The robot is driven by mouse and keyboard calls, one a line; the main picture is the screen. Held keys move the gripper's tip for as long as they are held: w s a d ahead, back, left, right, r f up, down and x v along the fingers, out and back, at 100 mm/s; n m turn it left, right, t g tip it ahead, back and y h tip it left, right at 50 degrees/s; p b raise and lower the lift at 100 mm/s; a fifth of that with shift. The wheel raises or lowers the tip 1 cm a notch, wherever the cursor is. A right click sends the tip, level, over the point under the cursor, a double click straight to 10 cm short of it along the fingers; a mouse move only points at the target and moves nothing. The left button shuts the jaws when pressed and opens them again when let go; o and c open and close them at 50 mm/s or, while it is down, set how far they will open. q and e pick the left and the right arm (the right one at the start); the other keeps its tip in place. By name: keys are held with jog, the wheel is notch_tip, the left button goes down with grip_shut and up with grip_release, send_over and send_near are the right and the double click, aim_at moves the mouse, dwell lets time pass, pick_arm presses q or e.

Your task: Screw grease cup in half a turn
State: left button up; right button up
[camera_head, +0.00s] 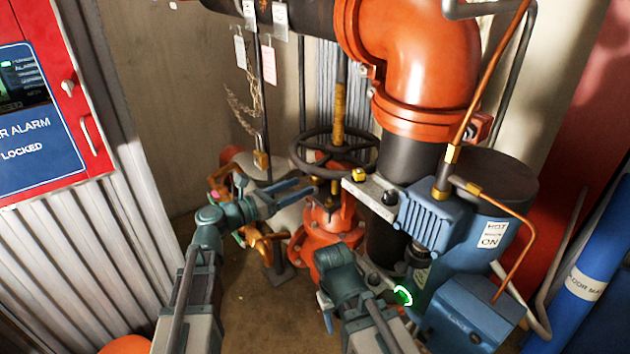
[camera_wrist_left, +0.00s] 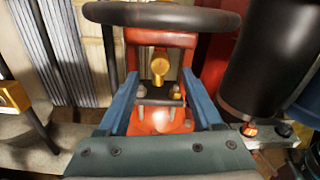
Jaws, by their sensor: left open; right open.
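A brass cup-shaped fitting (camera_wrist_left: 160,65), which looks like the grease cup, stands on the red-orange valve body (camera_wrist_left: 163,121) in the left wrist view. My left gripper (camera_wrist_left: 160,76) is open, with its two blue fingers on either side of the fitting and a gap on both sides. In the head view my left gripper (camera_head: 305,188) reaches in from the left, just below the black handwheel (camera_head: 333,152). The cup is hard to make out there. My right gripper (camera_head: 345,272) is open, low in front of the red valve flange (camera_head: 328,232); its fingertips are largely hidden.
The handwheel rim closely overhangs the left gripper. A blue actuator (camera_head: 432,220) and dark vertical pipe (camera_head: 385,235) stand to the right. A brass padlock (camera_head: 261,159) hangs on the left. A red alarm cabinet (camera_head: 50,110) is at far left.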

aim_at(311, 182)
pick_arm(q)
jog(key=shift+x, duration=3)
grip_shut()
